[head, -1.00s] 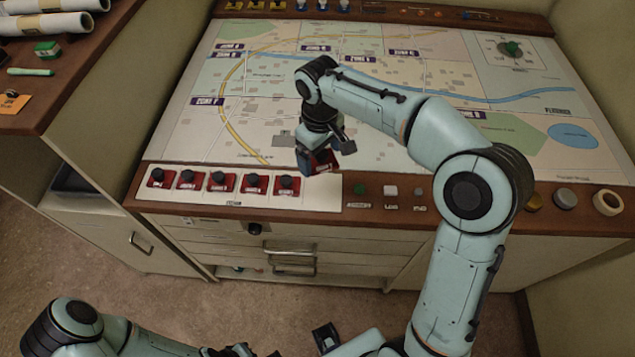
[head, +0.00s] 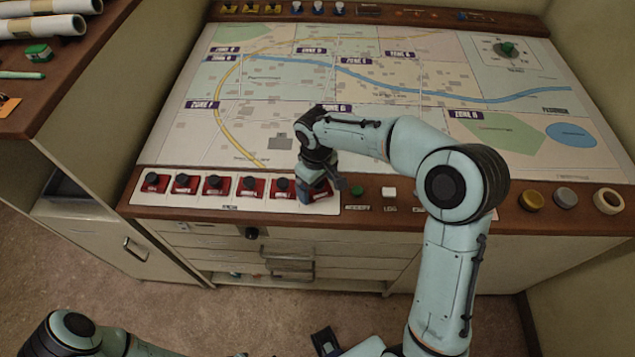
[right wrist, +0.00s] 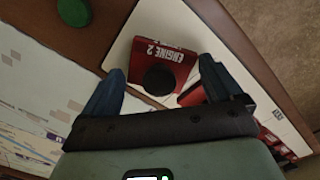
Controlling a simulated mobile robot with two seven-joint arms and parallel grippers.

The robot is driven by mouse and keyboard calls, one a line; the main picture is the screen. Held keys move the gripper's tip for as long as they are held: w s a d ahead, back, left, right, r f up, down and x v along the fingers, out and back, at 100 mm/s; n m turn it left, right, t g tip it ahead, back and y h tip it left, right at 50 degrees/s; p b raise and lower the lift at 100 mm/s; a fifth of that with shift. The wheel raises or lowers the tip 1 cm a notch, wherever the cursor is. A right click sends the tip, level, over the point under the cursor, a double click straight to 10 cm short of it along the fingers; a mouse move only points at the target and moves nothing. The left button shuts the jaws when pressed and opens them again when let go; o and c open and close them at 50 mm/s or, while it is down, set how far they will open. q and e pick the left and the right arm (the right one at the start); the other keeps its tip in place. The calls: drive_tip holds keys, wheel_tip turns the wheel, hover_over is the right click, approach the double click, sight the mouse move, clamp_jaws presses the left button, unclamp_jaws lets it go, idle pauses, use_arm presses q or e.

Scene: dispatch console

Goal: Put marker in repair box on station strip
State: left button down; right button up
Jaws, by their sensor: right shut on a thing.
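The marker, a red block with a black round knob, reads ENGINE 2 in the right wrist view (right wrist: 160,62). In the head view the marker is mostly hidden by the gripper. The gripper is at the right end of the white station strip (head: 230,199); I cannot tell whether the marker touches the strip. The repair box's label cannot be read. My left arm shows at the bottom left, but its gripper is out of frame.
Several red markers with black knobs (head: 213,186) stand in a row on the strip, left of the gripper. A green button (head: 357,191) and a white button (head: 389,192) are just right of it. The map (head: 400,140) lies behind, and drawers (head: 235,252) are below.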

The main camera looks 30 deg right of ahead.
drive_tip(key=shift+f, duration=0.2)
drive_tip(key=o, duration=0.7)
drive_tip(key=shift+o, duration=0.2)
drive_tip(key=shift+r, duration=0.25)
wheel_tip(320, 180, up, 12)
drive_tip(key=p, duration=0.1)
drive_tip(key=shift+a+p, duration=0.2)
drive_tip(key=shift+p, duration=0.1)
drive_tip(key=shift+s, duration=0.1)
